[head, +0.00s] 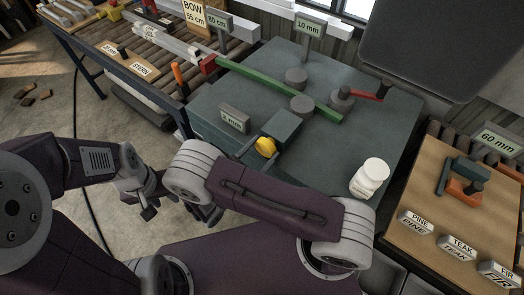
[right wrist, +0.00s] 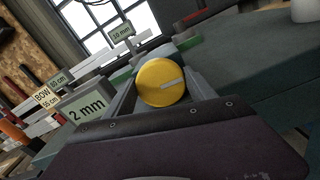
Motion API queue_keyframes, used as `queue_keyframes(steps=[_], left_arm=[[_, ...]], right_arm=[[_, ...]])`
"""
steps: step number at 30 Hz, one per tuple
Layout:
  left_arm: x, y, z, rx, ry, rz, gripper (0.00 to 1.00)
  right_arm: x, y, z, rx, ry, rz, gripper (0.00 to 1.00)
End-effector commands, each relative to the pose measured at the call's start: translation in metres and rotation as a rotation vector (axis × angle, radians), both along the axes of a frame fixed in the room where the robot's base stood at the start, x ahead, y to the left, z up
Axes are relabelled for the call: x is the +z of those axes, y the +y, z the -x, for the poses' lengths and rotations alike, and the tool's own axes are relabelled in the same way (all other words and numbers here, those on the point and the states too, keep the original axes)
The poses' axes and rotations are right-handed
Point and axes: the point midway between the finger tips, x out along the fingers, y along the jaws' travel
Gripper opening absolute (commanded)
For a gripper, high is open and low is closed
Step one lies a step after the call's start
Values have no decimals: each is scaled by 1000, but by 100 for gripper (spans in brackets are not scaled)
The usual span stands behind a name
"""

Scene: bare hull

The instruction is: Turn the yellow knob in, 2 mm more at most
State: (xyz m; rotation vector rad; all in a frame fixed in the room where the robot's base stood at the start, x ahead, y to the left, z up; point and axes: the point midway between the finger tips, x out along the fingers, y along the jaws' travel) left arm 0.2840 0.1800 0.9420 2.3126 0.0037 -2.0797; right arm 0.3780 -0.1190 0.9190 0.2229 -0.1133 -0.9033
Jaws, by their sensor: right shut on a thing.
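The yellow knob (head: 265,147) sits on the near face of a dark grey-green block (head: 283,126) on the bench top. In the right wrist view the knob (right wrist: 161,84) faces me, with a pale pointer bar lying nearly level, slightly tilted. My right gripper (right wrist: 162,92) is shut on the knob, one finger on each side. In the head view my right arm partly hides this gripper (head: 258,151). My left gripper (head: 148,208) hangs over the floor left of the bench, away from the knob; its jaw opening is unclear.
A "2 mm" sign (head: 234,119) stands close left of the knob. A green strip (head: 280,90) runs past round grey posts, with a red-handled lever (head: 370,92) beyond. White pots (head: 370,178) stand at the bench's right. A wooden table (head: 440,205) holds labelled blocks.

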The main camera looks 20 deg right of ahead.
Motion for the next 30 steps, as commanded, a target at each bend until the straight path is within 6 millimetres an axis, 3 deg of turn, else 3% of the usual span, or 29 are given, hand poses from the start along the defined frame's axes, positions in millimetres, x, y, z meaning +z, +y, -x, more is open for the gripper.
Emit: queue_keyframes(steps=[6, 14, 15, 17, 30], left_arm=[[-7, 0, 0, 0, 0, 0, 36], [-7, 0, 0, 0, 0, 0, 36], [-7, 0, 0, 0, 0, 0, 36], [-7, 0, 0, 0, 0, 0, 36], [-7, 0, 0, 0, 0, 0, 36]], right_arm=[[-2, -1, 0, -1, -143, -113, 24], [-1, -1, 0, -1, -148, -118, 24], [-1, -1, 0, 0, -148, -118, 70], [-1, -1, 0, 0, -148, -118, 86], [-1, 0, 1, -1, -149, -117, 86]])
